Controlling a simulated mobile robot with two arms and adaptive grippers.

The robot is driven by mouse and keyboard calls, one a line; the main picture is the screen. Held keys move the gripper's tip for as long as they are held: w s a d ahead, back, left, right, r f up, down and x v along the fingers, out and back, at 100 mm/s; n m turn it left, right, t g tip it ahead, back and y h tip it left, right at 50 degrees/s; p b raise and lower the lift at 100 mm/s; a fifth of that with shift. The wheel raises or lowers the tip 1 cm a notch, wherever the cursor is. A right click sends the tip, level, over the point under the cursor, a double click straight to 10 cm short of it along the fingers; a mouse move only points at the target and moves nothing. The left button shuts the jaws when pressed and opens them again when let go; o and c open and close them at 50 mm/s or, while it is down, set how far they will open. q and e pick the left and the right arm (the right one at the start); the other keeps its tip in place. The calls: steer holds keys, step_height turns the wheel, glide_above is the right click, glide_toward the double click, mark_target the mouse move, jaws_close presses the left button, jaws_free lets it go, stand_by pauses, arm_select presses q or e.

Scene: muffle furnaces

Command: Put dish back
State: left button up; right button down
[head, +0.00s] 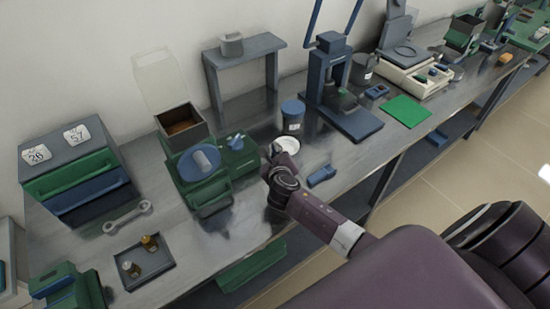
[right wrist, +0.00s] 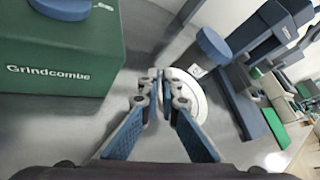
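The dish (head: 287,145) is small, round and white, beside the green machine and in front of the blue-lidded jar. In the right wrist view the dish (right wrist: 190,97) shows as a pale disc with a rim. My right gripper (head: 270,152) is at the dish's left edge. In the right wrist view its fingertips (right wrist: 159,80) are nearly together over the left rim and look shut on it, hiding that part of the dish. I cannot tell whether the dish touches the bench. My left gripper is not in view.
The green machine (head: 220,172) stands left of my gripper, with an open brown-lined box (head: 182,125) behind. A blue-lidded jar (head: 292,117) and a blue press (head: 342,95) stand beyond the dish. A small blue item (head: 322,177) lies near the bench's front edge. A grey shelf (head: 244,55) stands behind.

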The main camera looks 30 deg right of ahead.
steer(key=shift+f+b, duration=0.4)
steer(key=shift+f, duration=1.6)
steer(key=shift+f, duration=0.15)
steer(key=c, duration=2.2)
jaws_free()
steer(key=shift+o, duration=0.2)
steer(key=shift+s+a+r, duration=0.2)
steer(key=shift+s+r, duration=0.1)
steer(key=shift+s, duration=0.1)
steer(key=v, duration=1.1)
steer(key=shift+s, duration=0.1)
